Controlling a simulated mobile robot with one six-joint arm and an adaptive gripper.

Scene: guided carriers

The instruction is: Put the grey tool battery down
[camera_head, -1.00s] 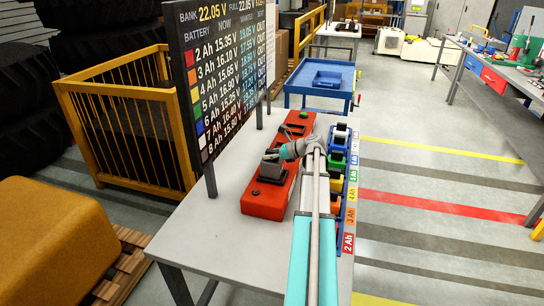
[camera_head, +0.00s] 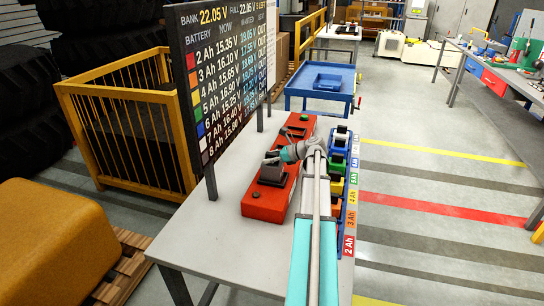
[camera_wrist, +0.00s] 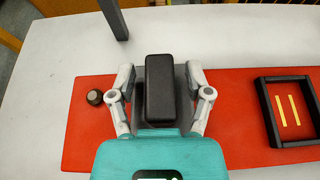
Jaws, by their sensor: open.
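The grey tool battery (camera_wrist: 159,90) shows in the wrist view as a dark grey block between the two fingers of my gripper (camera_wrist: 160,88). The fingers stand open on either side of it, with a small gap on each side visible. The battery sits over the red bank (camera_wrist: 88,137), between a dark round knob (camera_wrist: 95,97) and an empty black frame (camera_wrist: 286,110) with two yellow strips. In the head view the battery (camera_head: 271,173) stands on the red bank (camera_head: 262,205), and my gripper (camera_head: 274,157) is right at it. Its underside is hidden.
A row of coloured batteries in a blue rack (camera_head: 350,190) with Ah labels runs along the table's right edge. A board (camera_head: 222,75) with voltages stands on the left. The grey table (camera_head: 205,225) is clear left of the bank.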

